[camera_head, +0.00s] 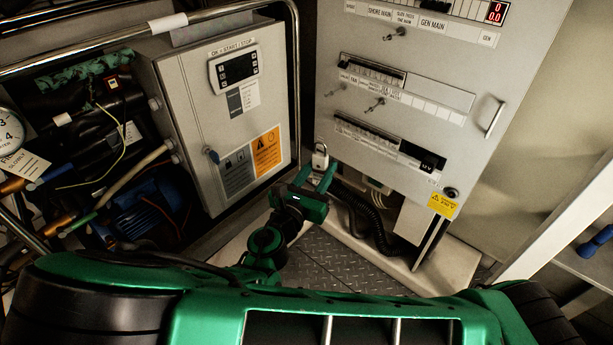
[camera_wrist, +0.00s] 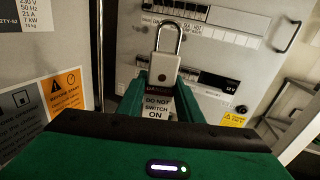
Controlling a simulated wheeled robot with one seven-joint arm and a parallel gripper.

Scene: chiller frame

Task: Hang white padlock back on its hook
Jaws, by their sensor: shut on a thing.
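The white padlock (camera_head: 320,158) is upright in front of the grey breaker cabinet (camera_head: 420,100), with its metal shackle on top. In the wrist view the padlock (camera_wrist: 165,72) stands between the green fingers of my gripper (camera_wrist: 159,92), shackle up. A tag (camera_wrist: 157,106) reading "DO NOT SWITCH ON" hangs below its body. In the head view my gripper (camera_head: 317,178) is shut on the padlock. Small dark hook-like parts stick out of the cabinet face, one near the middle (camera_head: 376,105) and one higher up (camera_head: 395,33). I cannot tell which one is the padlock's hook.
Black coiled cable (camera_head: 375,225) hangs below the cabinet. A cabinet handle (camera_head: 495,119) juts out at right. Pipes and hoses crowd the far left.

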